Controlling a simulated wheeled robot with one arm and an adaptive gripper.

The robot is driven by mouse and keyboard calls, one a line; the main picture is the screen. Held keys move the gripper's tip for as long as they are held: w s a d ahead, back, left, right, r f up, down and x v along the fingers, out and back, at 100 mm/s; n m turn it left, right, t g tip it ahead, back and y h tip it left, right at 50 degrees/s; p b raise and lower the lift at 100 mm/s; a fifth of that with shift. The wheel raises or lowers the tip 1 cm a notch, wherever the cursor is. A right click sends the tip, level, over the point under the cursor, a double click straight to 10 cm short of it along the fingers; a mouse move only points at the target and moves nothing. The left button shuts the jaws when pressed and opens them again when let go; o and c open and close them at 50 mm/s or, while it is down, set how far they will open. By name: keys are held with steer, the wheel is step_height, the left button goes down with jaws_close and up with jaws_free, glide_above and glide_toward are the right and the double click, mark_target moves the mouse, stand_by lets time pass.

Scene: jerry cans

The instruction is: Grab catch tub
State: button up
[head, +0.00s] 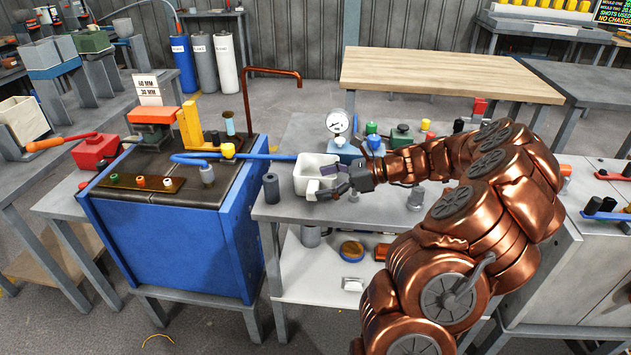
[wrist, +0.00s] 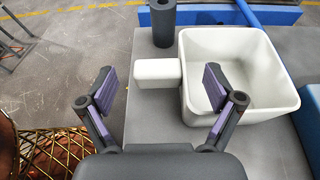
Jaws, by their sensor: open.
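The catch tub is a white square tub with a stubby block handle. In the head view the catch tub (head: 303,178) stands on the grey bench near its left edge. In the wrist view the tub (wrist: 262,112) fills the upper right, empty inside, its handle (wrist: 156,73) pointing left. My gripper (head: 337,186) is open at the tub's near right side. In the wrist view my gripper (wrist: 160,84) has its left finger left of the handle's end and its right finger overlapping the tub's wall and inside. I cannot tell whether either finger touches.
A dark cylinder (head: 271,188) stands left of the tub. A blue pipe (head: 250,156) runs from the blue cabinet (head: 175,238) toward the tub. A pressure gauge (head: 337,121) on a blue block stands behind. Bare bench top lies in front of the tub.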

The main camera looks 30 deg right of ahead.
steer(key=shift+x, duration=1.45)
steer(key=c, duration=1.4)
steer(key=shift+o, duration=0.2)
